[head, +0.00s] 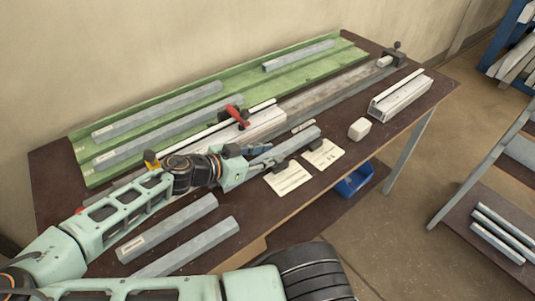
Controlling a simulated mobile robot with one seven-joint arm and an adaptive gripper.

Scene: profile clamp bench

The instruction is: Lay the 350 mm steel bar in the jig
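Several grey steel bars are in the head view; their lengths are not readable. One bar (296,142) lies beside my gripper (261,150), with dark blocks along its near side. Two bars lie at the front left, an upper one (168,227) and a lower one (190,250) partly hidden by my arm. Others lie in the green tray (225,103). A long bench fixture with a pale rail (255,128) and red clamp (236,116) runs behind my gripper; I cannot tell which part is the jig. My gripper's fingers are small and partly hidden, so its opening and any grip are unclear.
Two paper cards (288,178) lie in front of the bar. A white block (359,129) and a pale profile (400,95) stand at the right. A dark end stop (393,55) is at the far end. A blue bin (355,180) is below the bench edge.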

